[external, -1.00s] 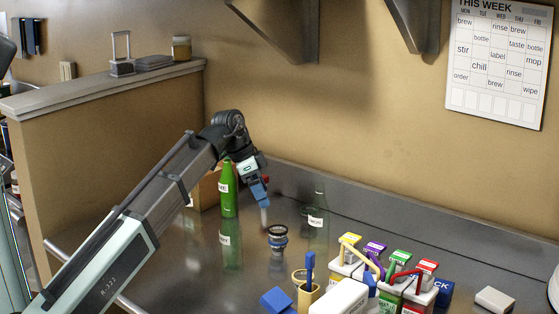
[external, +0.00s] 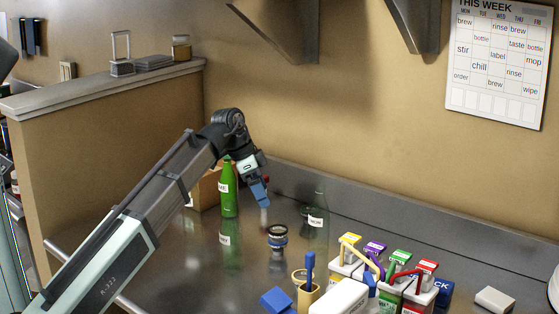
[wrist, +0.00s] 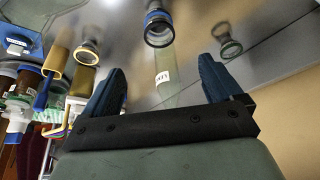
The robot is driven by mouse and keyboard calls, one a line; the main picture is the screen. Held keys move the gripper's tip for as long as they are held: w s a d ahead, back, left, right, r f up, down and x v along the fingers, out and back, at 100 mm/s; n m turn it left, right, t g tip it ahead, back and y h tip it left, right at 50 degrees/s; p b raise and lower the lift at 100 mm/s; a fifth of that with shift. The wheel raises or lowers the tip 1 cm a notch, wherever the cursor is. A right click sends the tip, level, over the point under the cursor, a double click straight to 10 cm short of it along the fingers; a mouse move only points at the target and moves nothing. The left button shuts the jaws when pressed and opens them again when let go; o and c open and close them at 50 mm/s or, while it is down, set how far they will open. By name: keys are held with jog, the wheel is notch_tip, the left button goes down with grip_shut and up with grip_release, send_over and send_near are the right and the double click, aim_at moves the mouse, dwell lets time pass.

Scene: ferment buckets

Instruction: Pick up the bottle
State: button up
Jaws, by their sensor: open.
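A green bottle (external: 228,190) with a white label stands upright on the metal counter in the external view, just left of my gripper (external: 264,203). A dark, see-through bottle (external: 317,222) with a white label stands further right by the back ledge. My gripper is open above the counter and apart from both bottles. In the wrist view, the blue fingers of my gripper (wrist: 161,70) are spread. A pale, see-through labelled shape (wrist: 164,88) shows between and beyond them; I cannot tell whether it is a bottle or a reflection.
A jar with a blue band (external: 277,238) stands in front of my gripper. A yellow holder (external: 308,297), a blue block (external: 277,299) and several cartons with coloured handles (external: 390,275) crowd the front right. The back wall is close behind. Bare counter lies at front left.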

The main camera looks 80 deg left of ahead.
notch_tip(320, 180, up, 11)
jog(key=s+d+m+t+h, duration=0.2)
jog(key=s+m+t+h, duration=0.15)
jog(key=s+t, duration=0.35)
jog(key=s+d+m+t+h, duration=0.2)
jog(key=s+t+h, duration=0.25)
jog(key=s, duration=0.35)
send_near(231, 235)
jog(key=w+a+f, duration=0.2)
jog(key=shift+n+t, duration=0.25)
jog(key=shift+x, duration=3.95)
